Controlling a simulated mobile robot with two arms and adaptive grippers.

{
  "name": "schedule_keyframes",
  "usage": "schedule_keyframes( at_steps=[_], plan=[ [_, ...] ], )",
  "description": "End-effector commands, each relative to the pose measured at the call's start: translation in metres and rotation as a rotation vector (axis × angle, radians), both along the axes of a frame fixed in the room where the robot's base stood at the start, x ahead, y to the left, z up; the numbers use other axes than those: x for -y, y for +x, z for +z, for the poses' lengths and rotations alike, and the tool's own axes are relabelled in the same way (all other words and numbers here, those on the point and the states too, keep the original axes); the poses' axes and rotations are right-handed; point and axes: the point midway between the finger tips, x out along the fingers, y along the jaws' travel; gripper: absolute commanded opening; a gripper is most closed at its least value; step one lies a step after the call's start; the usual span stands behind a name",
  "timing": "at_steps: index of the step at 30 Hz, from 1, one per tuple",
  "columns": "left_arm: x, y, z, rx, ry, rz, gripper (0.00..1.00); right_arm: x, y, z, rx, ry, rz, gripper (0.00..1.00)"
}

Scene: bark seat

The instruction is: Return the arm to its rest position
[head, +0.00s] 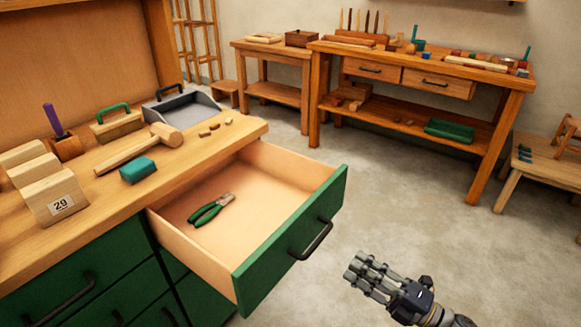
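My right gripper (357,268) is at the lower right, over the bare floor in front of the open drawer. Its fingers point left toward the drawer front and show a small gap with nothing between them. It is apart from the dark drawer handle (312,240). The green-fronted drawer (291,240) is pulled out from the workbench. Green-handled pliers (211,209) lie inside it. My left gripper is not in view.
The workbench top (205,160) holds a mallet (140,150), a teal block (138,170), wooden blocks (47,185) and a grey dustpan (181,108). Another workbench (420,85) stands at the back. The concrete floor (420,210) between is clear.

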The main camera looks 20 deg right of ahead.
Motion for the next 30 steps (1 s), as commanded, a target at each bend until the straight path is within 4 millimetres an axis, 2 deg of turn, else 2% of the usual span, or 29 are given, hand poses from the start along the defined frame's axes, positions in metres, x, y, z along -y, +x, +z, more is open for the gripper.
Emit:
schedule_keyframes(
  at_steps=[4,7,8,11,12,14,15,17,18,20,21,25,27,30],
  plan=[
    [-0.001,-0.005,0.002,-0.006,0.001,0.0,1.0,0.007,0.004,-0.01,-0.054,0.035,-0.041,0.3],
    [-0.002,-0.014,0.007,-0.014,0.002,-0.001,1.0,0.025,0.011,-0.042,-0.193,0.123,-0.145,0.3],
    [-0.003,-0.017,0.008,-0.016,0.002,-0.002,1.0,0.032,0.012,-0.057,-0.251,0.161,-0.187,0.3],
    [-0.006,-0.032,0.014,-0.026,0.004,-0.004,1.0,0.051,0.004,-0.122,-0.487,0.302,-0.356,0.3],
    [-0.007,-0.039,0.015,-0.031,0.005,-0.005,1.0,0.056,-0.005,-0.152,-0.587,0.359,-0.425,0.3],
    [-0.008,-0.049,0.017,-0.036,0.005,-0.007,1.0,0.059,-0.024,-0.194,-0.729,0.434,-0.522,0.3],
    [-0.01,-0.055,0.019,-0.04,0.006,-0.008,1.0,0.059,-0.04,-0.221,-0.821,0.48,-0.585,0.3],
    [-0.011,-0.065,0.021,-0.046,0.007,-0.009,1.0,0.055,-0.068,-0.258,-0.953,0.541,-0.676,0.3],
    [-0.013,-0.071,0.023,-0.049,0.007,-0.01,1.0,0.051,-0.089,-0.28,-1.039,0.578,-0.736,0.3],
    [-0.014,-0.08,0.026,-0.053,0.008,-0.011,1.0,0.041,-0.123,-0.31,-1.163,0.625,-0.823,0.3],
    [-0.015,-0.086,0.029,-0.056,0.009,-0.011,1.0,0.033,-0.148,-0.328,-1.246,0.652,-0.881,0.3],
    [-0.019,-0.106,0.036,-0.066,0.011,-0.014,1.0,0.004,-0.23,-0.37,-1.487,0.714,-1.06,0.3],
    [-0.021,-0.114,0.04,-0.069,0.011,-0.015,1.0,-0.012,-0.271,-0.383,-1.596,0.73,-1.145,0.3],
    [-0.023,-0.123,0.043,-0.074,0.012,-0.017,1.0,-0.031,-0.318,-0.392,-1.713,0.739,-1.242,0.3]
  ],
)
